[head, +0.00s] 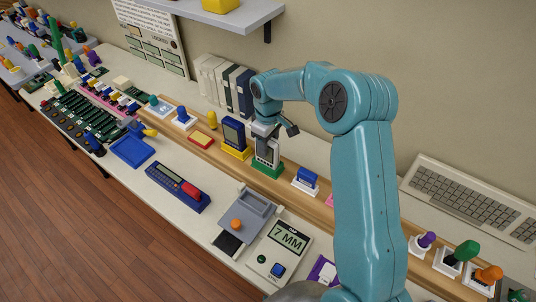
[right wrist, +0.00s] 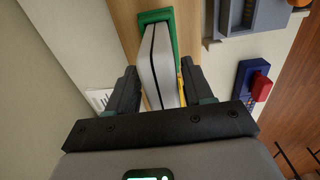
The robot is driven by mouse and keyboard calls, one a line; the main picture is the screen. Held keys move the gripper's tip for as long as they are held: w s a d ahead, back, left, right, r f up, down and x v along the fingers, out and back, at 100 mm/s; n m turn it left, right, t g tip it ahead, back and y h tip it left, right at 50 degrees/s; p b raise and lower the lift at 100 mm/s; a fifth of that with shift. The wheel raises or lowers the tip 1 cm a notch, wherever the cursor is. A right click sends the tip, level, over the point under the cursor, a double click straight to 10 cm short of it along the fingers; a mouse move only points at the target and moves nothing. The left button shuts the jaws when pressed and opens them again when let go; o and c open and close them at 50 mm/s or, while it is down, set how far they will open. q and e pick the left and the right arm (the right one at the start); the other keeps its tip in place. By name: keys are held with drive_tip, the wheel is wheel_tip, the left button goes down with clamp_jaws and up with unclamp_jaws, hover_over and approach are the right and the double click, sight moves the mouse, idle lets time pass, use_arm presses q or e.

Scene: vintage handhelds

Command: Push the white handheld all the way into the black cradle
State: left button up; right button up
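A white handheld with a grey face (head: 267,150) stands upright in a green cradle (head: 268,170) on the wooden strip. It shows in the right wrist view as a pale slab with a dark seam (right wrist: 160,62), with the green cradle (right wrist: 172,22) at its far end. My right gripper (head: 275,129) is just above the handheld's top. Its fingers are spread and look open, one on each side of the slab in the right wrist view (right wrist: 160,88). I cannot make out a black cradle; the cradle under this handheld is green. My left gripper is not in view.
A blue handheld (head: 234,133) in a yellow cradle (head: 236,152) stands just left. A blue-and-white block (head: 306,179) stands to the right. Binders (head: 222,82) and the wall are behind. A scale (head: 279,250) and grey tray (head: 247,212) lie in front.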

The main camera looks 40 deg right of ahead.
drive_tip(key=shift+a, duration=0.1)
clamp_jaws()
drive_tip(key=shift+r+p, duration=2.05)
drive_tip(key=shift+r, duration=1)
drive_tip(key=shift+w, duration=0.1)
